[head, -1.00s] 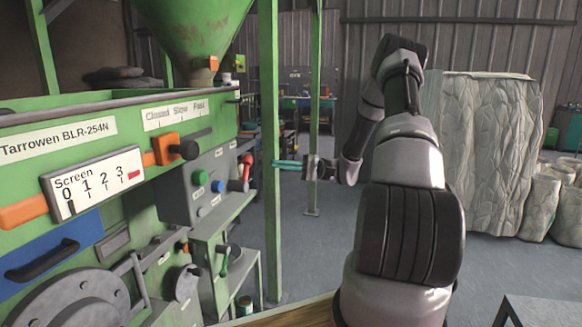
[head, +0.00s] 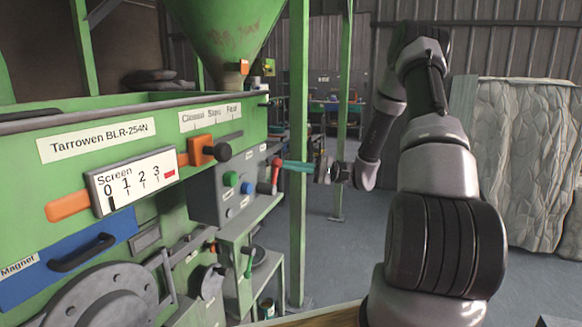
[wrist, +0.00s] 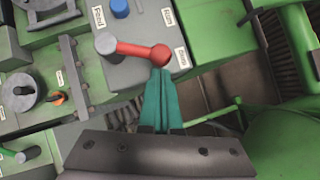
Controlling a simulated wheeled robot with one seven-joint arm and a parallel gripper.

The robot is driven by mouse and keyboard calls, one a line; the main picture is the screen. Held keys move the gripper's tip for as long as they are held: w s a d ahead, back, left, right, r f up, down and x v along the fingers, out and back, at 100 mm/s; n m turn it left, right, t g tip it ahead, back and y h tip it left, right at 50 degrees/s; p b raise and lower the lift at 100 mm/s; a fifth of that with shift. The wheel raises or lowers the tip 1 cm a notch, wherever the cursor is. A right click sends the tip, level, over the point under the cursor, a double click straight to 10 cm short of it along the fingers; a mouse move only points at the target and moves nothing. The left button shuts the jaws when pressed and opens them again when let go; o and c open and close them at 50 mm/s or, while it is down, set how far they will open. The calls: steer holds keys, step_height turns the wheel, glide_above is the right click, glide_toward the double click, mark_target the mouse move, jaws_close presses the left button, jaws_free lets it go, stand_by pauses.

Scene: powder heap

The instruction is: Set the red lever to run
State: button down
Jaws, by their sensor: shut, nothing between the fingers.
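The red lever (wrist: 135,49) is on the grey control box. In the wrist view it runs from a grey hub to a red ball knob at its right end. It also shows in the head view (head: 276,174), standing roughly upright on the box's right part. My gripper (wrist: 159,74) has teal fingers, shut and empty. Their tips are right at the knob, touching or almost touching it. In the head view my gripper (head: 284,165) comes to the lever from the right.
A blue button (head: 247,187) and a green button (head: 231,179) sit left of the lever on the box. A green post (head: 298,230) stands beside my fingers. The green machine with its screen slider (head: 135,181) fills the left. Open floor lies behind.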

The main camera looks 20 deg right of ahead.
mark_target(280, 160)
steer(key=shift+s+a+r+n+h, duration=0.1)
steer(key=shift+s+r+n+h, duration=0.1)
steer(key=shift+r+n+h, duration=0.25)
steer(key=s+a+r+n+h, duration=0.1)
steer(key=s+n, duration=0.1)
steer(key=s+a+r+n+h, duration=0.1)
steer(key=n+h, duration=0.1)
steer(key=n, duration=0.1)
steer(key=s+a+r+n+h, duration=0.1)
steer(key=s+a+n+h, duration=0.1)
steer(key=shift+s, duration=0.3)
stand_by(0.4)
steer(key=shift+s+a, duration=0.15)
stand_by(0.4)
